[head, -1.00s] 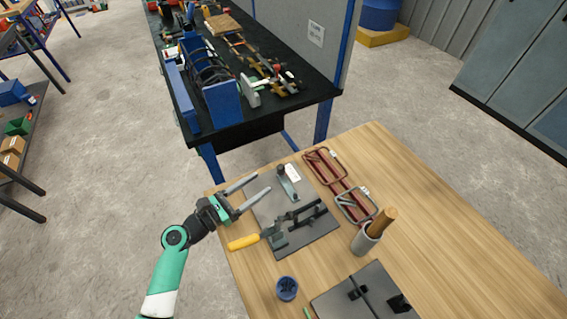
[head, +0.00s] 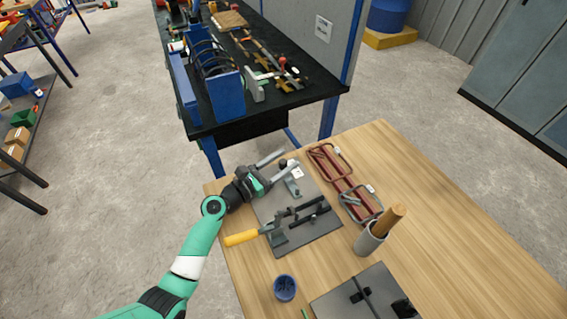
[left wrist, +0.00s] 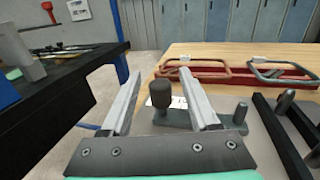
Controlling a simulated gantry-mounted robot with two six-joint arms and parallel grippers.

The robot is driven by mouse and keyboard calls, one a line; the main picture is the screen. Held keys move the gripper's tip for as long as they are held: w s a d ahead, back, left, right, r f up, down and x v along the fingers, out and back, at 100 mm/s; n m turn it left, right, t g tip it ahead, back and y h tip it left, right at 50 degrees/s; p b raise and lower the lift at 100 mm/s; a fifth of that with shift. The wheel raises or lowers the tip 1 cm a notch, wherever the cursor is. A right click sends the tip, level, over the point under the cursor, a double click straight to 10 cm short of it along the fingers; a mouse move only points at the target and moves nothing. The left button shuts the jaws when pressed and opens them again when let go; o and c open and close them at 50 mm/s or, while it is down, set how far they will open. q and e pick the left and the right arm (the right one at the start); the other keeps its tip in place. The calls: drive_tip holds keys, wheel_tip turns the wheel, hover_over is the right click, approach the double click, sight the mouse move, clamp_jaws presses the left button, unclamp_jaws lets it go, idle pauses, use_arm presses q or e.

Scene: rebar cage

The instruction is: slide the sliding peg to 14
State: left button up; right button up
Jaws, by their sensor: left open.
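A dark round-topped peg (left wrist: 162,94) stands upright between the open fingers of my left gripper (left wrist: 157,96) in the left wrist view, with gaps on both sides. It is at one end of a grey bracket (left wrist: 205,122), which carries a plain grey pin (left wrist: 241,111) at its other end. I cannot tell which of the two slides. In the head view my left gripper (head: 291,158) is open over the far end of the bracket (head: 293,188). A white tag (head: 296,172) lies beside it; its number is unreadable. My right gripper is not in view.
A toggle clamp with a yellow handle (head: 241,238) sits on the grey base plate (head: 305,236). A red rack with wire frames (head: 340,177), a grey cup with a wooden handle (head: 371,240) and a blue cup (head: 285,288) stand around it. The table's right side (head: 460,230) is clear.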

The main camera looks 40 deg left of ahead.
use_arm(q)
clamp_jaws()
idle(0.3)
idle(1.1)
